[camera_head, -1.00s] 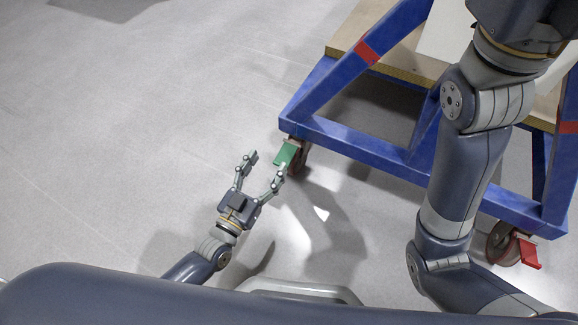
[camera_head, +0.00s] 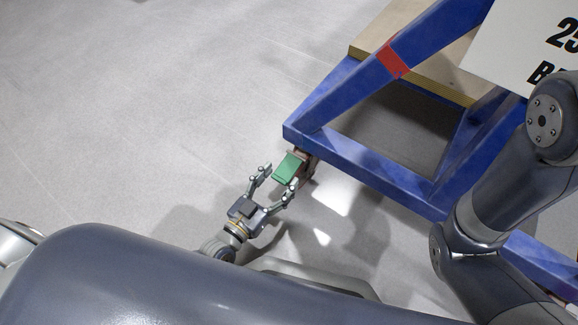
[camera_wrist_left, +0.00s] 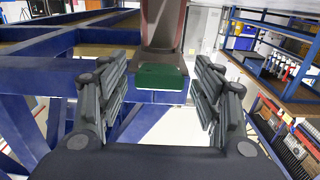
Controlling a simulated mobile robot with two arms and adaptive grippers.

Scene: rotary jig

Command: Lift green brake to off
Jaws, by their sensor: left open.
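The green brake (camera_head: 288,167) is a flat pedal on the caster at the near-left corner of the blue jig frame. My left gripper (camera_head: 278,180) is open, with its fingertips just short of the pedal and pointing at it. In the left wrist view the green brake (camera_wrist_left: 161,77) sits centred ahead, between the two spread fingers (camera_wrist_left: 160,92) and apart from both. The caster wheel (camera_wrist_left: 162,25) shows behind it. My right arm comes in at the right of the head view; its gripper is out of the picture.
The blue frame (camera_head: 375,176) with a red band (camera_head: 392,60) stands close beyond the brake. A wooden board (camera_head: 430,72) and a white sign (camera_head: 520,45) are on it. The grey floor (camera_head: 130,110) to the left is clear.

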